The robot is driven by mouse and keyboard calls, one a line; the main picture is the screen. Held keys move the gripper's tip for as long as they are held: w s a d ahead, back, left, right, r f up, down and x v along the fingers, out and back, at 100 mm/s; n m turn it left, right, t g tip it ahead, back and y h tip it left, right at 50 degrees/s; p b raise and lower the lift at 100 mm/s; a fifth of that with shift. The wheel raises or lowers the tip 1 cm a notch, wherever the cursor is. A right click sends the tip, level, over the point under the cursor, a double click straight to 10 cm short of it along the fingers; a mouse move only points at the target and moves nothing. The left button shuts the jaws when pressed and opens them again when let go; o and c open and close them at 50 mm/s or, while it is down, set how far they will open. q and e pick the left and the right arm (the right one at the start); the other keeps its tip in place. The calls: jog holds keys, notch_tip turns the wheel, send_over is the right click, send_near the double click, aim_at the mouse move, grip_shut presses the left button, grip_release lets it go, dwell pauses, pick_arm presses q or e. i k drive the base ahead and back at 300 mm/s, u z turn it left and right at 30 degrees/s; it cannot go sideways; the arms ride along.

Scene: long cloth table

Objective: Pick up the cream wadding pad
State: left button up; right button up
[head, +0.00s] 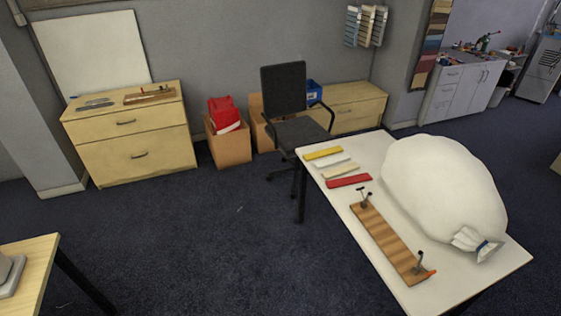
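A row of flat, narrow pads lies near the far left end of the white table (447,290). The cream pad (341,172) lies between a white pad (332,162) and a red pad (349,181), close to the table's left edge. A yellow pad (323,153) lies farthest back in the row. The cream pad looks flat, with nothing on top of it. Neither of my grippers shows in the head view.
A large tied white sack (444,187) covers much of the table's right side. A wooden board with metal clamps (388,242) lies in front of the pads. A black office chair (285,95) stands behind the table. Open carpet (215,235) lies to the left.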

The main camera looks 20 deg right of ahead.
aim_at(345, 169)
jog(key=u, duration=0.4)
jog(key=i, duration=1.45)
jog(key=z, duration=0.45)
